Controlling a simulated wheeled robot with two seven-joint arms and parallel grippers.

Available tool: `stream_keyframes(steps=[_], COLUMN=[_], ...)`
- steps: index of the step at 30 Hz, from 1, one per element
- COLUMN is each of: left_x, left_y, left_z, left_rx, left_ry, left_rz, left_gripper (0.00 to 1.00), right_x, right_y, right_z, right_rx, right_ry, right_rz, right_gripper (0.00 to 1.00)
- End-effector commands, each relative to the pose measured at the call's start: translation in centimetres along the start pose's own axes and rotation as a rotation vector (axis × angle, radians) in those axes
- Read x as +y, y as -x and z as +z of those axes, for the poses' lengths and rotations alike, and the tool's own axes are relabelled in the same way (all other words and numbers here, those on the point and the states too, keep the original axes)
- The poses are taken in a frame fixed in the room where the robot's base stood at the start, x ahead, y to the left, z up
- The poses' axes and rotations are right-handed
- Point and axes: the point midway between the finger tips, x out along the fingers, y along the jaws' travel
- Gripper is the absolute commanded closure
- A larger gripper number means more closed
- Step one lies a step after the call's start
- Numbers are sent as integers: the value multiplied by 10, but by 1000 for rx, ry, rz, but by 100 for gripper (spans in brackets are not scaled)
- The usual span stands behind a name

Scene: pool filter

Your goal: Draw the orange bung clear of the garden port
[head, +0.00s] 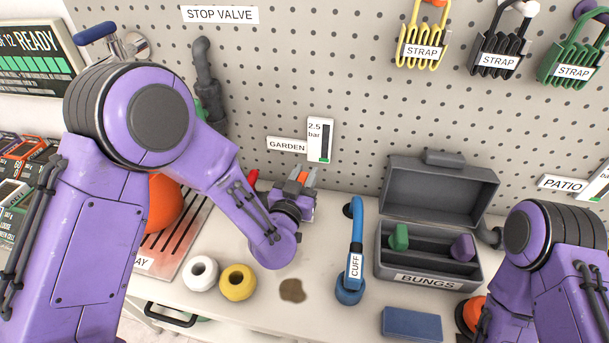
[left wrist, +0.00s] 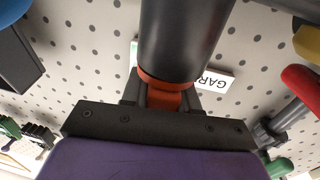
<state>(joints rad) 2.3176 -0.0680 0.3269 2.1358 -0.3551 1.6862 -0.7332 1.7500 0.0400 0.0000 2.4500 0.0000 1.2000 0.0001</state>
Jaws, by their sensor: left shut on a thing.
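My left gripper (head: 303,182) is at the garden port, below the GARDEN label (head: 287,145), shut on the orange bung (head: 303,176). In the left wrist view, the bung (left wrist: 168,98) shows as an orange block between the dark fingers, with an orange rim against the end of a dark pipe, the garden port (left wrist: 185,40). No gap shows between rim and pipe; how deep the bung sits is hidden. In the head view my forearm and gripper hide most of the port. My right arm is at the lower right; its gripper is out of view.
An open BUNGS box (head: 430,283) holds a green bung (head: 398,237) and a purple bung (head: 463,248). A blue CUFF tool (head: 355,245) stands left of it. White (head: 201,273) and yellow (head: 238,282) rolls lie in front, near a brown stain (head: 292,290). A pegboard rises behind.

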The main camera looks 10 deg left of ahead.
Motion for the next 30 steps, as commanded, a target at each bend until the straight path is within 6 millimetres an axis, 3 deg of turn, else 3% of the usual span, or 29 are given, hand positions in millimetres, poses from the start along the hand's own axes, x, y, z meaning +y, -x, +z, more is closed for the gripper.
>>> stream_keyframes(steps=[17, 30], left_x=[0, 0], left_y=[0, 0], left_z=[-14, -46], left_rx=[1, 0], left_ry=[0, 0], left_rz=[0, 0], left_gripper=[100, 100], right_x=[1, 3], right_y=[11, 36], right_z=[-4, -15], right_rx=[0, 0], right_ry=[0, 0], right_rz=[0, 0], right_gripper=[57, 57])
